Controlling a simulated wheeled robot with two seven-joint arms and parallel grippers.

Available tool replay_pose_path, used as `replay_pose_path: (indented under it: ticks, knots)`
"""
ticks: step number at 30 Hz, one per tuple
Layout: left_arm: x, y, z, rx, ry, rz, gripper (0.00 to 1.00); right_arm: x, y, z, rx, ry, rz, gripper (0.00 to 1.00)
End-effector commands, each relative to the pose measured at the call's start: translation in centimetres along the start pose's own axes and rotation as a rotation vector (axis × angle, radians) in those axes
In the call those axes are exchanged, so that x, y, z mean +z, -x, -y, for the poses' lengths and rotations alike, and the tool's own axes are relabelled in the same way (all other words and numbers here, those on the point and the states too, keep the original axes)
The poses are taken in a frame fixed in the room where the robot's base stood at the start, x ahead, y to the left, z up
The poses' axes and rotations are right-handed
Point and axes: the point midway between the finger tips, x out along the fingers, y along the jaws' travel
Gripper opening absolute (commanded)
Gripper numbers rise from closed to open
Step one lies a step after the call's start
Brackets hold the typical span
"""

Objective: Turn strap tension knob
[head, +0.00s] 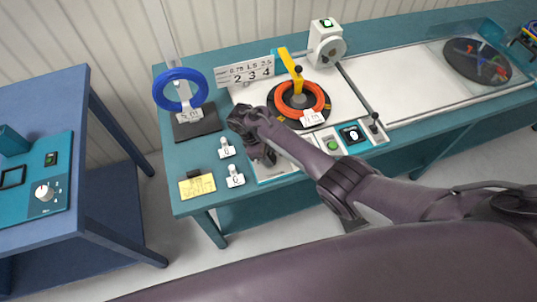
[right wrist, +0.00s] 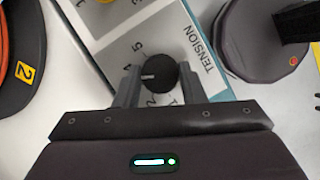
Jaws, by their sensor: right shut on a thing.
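The black tension knob (right wrist: 161,75) sits on a light panel (right wrist: 128,33) printed with numbers and the word TENSION. It has a white pointer line facing left in the right wrist view. My right gripper (right wrist: 160,85) has one finger on each side of the knob and is shut on it. In the head view my right gripper (head: 262,150) reaches down at the front left of the teal bench and hides the knob. My left gripper is not in view.
An orange cable ring (head: 318,98) lies on a black turntable behind the gripper. A blue ring (head: 160,92) stands on a dark base to the left. Small numbered tags (head: 235,180) and a yellow card (head: 197,186) lie at the front left. A blue side table (head: 75,115) stands apart at left.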

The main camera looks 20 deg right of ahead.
Motion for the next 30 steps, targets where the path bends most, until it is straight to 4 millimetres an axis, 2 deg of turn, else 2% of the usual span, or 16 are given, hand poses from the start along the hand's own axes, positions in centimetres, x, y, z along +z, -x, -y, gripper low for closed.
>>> replay_pose_path:
  ticks: [12,29,30]
  knots:
    - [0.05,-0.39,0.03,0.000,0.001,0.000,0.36,-0.12,0.00,-0.07,-0.078,-0.185,-0.002,0.14]
    - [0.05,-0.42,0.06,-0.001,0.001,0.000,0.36,-0.09,0.06,-0.14,-0.088,-0.216,-0.003,0.14]
    - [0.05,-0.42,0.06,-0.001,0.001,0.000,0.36,-0.09,0.06,-0.14,-0.088,-0.215,-0.003,0.38]
